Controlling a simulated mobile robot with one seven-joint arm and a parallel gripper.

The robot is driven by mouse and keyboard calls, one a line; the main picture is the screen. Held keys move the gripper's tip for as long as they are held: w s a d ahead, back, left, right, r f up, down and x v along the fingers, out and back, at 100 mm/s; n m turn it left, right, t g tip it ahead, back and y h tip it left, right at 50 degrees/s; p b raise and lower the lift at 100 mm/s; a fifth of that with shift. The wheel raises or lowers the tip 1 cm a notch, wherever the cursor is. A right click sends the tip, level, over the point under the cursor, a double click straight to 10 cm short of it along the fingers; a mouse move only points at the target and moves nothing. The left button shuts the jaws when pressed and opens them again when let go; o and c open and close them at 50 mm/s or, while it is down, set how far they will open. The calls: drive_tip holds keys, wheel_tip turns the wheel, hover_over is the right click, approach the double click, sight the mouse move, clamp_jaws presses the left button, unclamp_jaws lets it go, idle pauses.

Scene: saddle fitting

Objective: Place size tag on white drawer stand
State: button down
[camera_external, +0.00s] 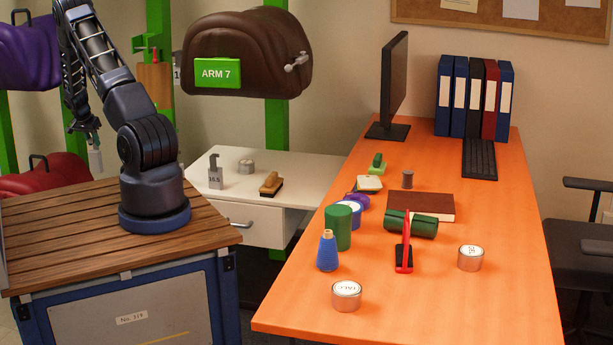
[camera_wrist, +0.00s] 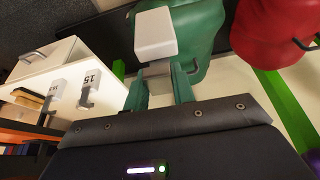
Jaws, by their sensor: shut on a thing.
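The white drawer stand (camera_external: 315,175) is right of my base, apart from the held tag. It also shows at left in the wrist view (camera_wrist: 62,52).
The cluttered orange desk (camera_external: 420,300) is to the right.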

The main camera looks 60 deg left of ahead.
drive_tip(key=w+d+r, duration=0.3)
drive_tip(key=w+d, duration=0.1)
drive_tip(key=w, duration=0.9)
drive_tip(key=w+d+r, duration=0.4)
drive_tip(key=w+d, duration=0.1)
drive_tip(key=w, duration=0.8)
drive_tip(key=w+d+r, duration=0.3)
drive_tip(key=w+d, duration=0.1)
drive_tip(key=w, duration=0.9)
wheel_tip(320, 180, down, 19)
drive_tip(key=shift+s, duration=0.25)
drive_tip(key=shift+f, duration=0.2)
drive_tip(key=c, duration=1.2)
unclamp_jaws()
drive_tip(key=shift+o, duration=0.2)
drive_tip(key=v, duration=1.2)
drive_tip(key=shift+r, duration=0.15)
